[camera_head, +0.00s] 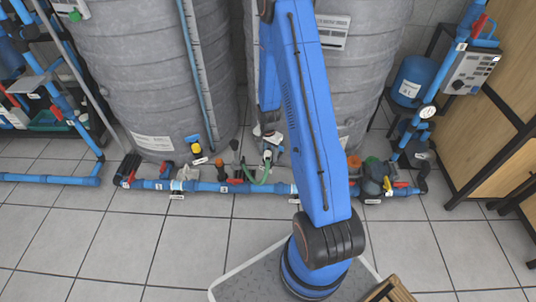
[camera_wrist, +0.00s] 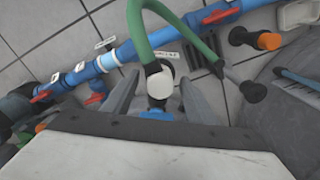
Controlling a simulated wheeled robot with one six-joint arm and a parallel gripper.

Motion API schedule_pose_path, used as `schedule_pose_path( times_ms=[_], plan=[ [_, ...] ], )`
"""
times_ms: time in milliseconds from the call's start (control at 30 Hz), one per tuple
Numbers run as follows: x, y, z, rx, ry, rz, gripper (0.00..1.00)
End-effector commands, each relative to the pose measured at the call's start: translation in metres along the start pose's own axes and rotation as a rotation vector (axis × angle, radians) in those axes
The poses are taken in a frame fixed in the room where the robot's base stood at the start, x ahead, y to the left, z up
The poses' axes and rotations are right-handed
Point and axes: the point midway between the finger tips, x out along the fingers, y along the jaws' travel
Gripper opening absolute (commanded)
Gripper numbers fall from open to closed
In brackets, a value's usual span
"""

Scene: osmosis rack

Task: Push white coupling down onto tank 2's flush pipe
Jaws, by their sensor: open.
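In the wrist view the white coupling (camera_wrist: 160,85) shows as a round white piece at the end of a green hose (camera_wrist: 142,30). A dark ring and a bit of blue show just below it. My gripper (camera_wrist: 159,92) is open, with one grey finger on each side of the coupling and a gap beside it. In the head view my gripper (camera_head: 269,141) is low in front of the grey tanks, close to the green hose (camera_head: 258,174). The coupling's seat and tank 2's flush pipe cannot be told apart clearly.
A blue pipe (camera_head: 230,187) with valves runs along the tiled floor before the left tank (camera_head: 150,60) and right tank (camera_head: 365,60). An orange cap (camera_wrist: 269,41) and dark fittings lie near my gripper. A wooden cabinet (camera_head: 490,150) stands right. Front floor is mostly clear.

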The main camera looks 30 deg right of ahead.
Motion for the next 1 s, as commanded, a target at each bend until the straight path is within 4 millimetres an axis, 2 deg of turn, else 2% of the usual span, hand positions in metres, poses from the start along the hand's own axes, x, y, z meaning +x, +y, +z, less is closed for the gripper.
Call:
schedule_pose_path(
  times_ms=[167,267,1000],
  plan=[
    [-0.005,0.0,0.0,0.0,0.001,-0.001,0.52],
    [-0.015,-0.001,-0.001,0.0,0.002,-0.002,0.52],
    [-0.133,-0.001,-0.001,0.0,0.003,-0.003,0.52]
  ],
)
